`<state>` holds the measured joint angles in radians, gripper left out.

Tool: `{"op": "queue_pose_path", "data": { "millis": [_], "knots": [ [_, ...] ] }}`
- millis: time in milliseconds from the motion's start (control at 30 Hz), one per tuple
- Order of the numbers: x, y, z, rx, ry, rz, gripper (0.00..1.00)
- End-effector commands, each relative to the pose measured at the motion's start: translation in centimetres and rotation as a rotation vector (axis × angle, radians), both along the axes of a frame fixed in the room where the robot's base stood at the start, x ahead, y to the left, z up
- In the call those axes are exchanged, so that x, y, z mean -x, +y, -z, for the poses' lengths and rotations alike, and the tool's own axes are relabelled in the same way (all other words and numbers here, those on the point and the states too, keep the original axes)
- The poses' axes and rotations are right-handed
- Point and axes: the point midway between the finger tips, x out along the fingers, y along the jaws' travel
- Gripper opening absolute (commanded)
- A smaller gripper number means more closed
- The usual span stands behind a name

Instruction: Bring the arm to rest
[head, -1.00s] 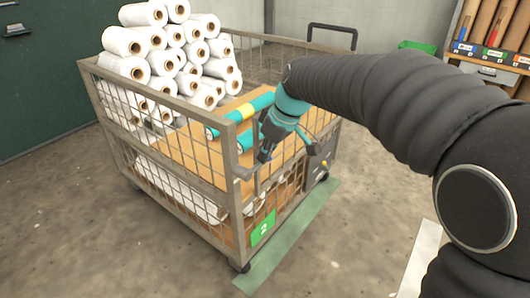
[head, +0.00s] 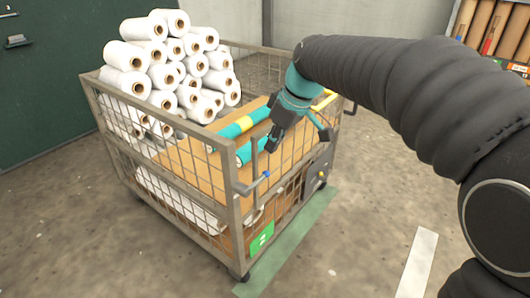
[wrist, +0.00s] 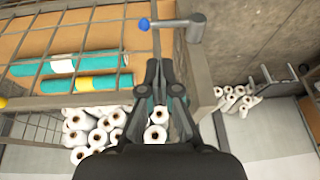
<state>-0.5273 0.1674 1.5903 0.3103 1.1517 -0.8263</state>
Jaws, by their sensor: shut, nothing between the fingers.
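My gripper (head: 276,141) hangs beside and above the near side of a wire-mesh cart in the head view. Its teal wrist is above the dark fingers. In the wrist view my gripper (wrist: 160,66) is shut, with nothing between its fingers. It is apart from the grey latch handle (head: 250,186) with a blue tip on the cart's corner. This handle also shows at the top of the wrist view (wrist: 186,28). My arm reaches in from the right and is bent downward at the wrist.
The cart's frame (head: 233,215) holds white rolls (head: 128,56) stacked at the back left. Two teal rolls (head: 228,133) with bands or labels lie on its brown board. A green strip (head: 290,240) lies on the floor by the cart. Open floor is in front.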

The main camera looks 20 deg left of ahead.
Motion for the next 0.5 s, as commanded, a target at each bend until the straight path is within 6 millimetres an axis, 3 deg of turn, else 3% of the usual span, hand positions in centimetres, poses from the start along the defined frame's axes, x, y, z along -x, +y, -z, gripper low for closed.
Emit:
{"op": "queue_pose_path", "data": {
  "millis": [200, 500],
  "knots": [
    [-0.1, -1.5, -3.7, -0.001, -0.002, 0.001, 0.00],
    [-0.1, -2.3, -5.5, -0.002, 0.007, 0.023, 0.00]
  ]
}}
